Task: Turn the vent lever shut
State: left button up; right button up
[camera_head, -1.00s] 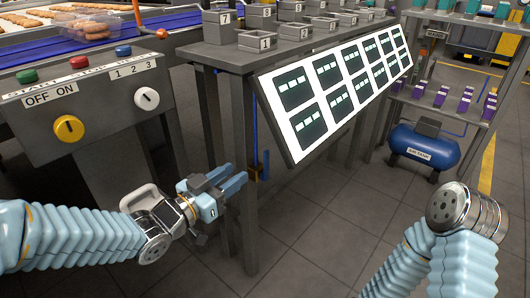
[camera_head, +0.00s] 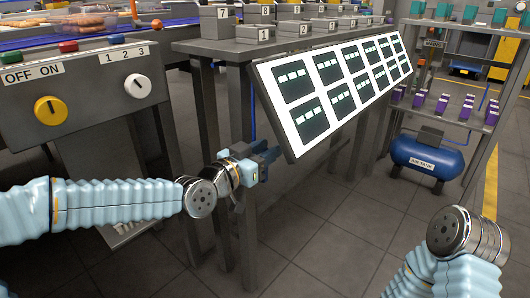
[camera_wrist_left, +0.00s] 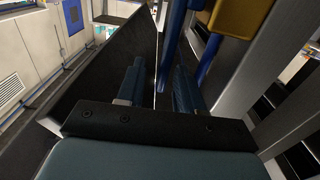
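In the left wrist view a yellow piece (camera_wrist_left: 240,18) sits beside an upright blue pipe (camera_wrist_left: 175,30) at the top right. It looks like the vent lever, though its full shape is cut off by the frame. In the head view my left gripper (camera_head: 267,157) is beside the table leg under the slanted display and hides the yellow piece. In the left wrist view the same gripper (camera_wrist_left: 158,85) is open, with an empty gap between its two blue fingers. The blue pipe lies just beyond them, with no clear contact. My right gripper is out of view.
The slanted display panel (camera_head: 332,88) hangs just above and right of my left gripper. Grey table legs (camera_head: 243,190) stand close to it. The control box (camera_head: 85,95) with knobs is at the left. A blue air tank (camera_head: 425,155) stands at the right.

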pick_arm(q)
grip_shut()
jog(key=shift+w+d+r+g+p, duration=0.25)
jog(key=shift+g+p, duration=0.05)
jog(key=shift+p, duration=0.25)
jog(key=shift+w+d+g+y, duration=0.1)
jog(key=shift+w+g+y, duration=0.1)
jog(key=shift+g+y, duration=0.25)
jog(key=shift+w+d+f+g+y+p, duration=0.15)
jog(key=shift+w+f+g+y+p, duration=0.2)
jog(key=shift+f+g+p, duration=0.1)
